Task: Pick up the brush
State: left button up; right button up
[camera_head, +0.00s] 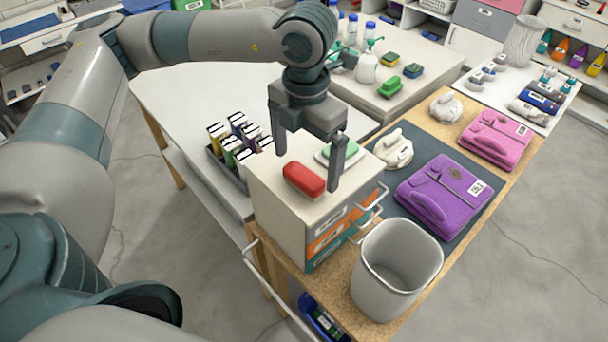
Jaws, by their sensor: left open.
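My left gripper (309,160) is open and points down over the top of a small drawer cabinet (273,190). A rounded red block (304,180) lies on the cabinet top, just below and in front of the fingers. I cannot tell for sure whether it is the brush; no bristles show. Behind it, a green block (340,148) on a pale dish is partly hidden by the right-hand finger. Nothing shows between the fingers. A green brush-like block (390,87) lies on the white table farther back. My right gripper is not in view.
A grey bin (396,270) stands at the cabinet's right front. Purple (442,195) and pink (495,138) folded items lie on the table at right. A rack of several bottles (238,140) stands left of the cabinet.

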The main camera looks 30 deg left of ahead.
aim_at(304, 174)
pick_arm(q)
jog(key=shift+s+a+f+p, duration=0.15)
jog(key=shift+f+p, duration=0.5)
jog(key=shift+f, duration=1.1)
jog(key=shift+c, duration=0.6)
jog(key=c, duration=1)
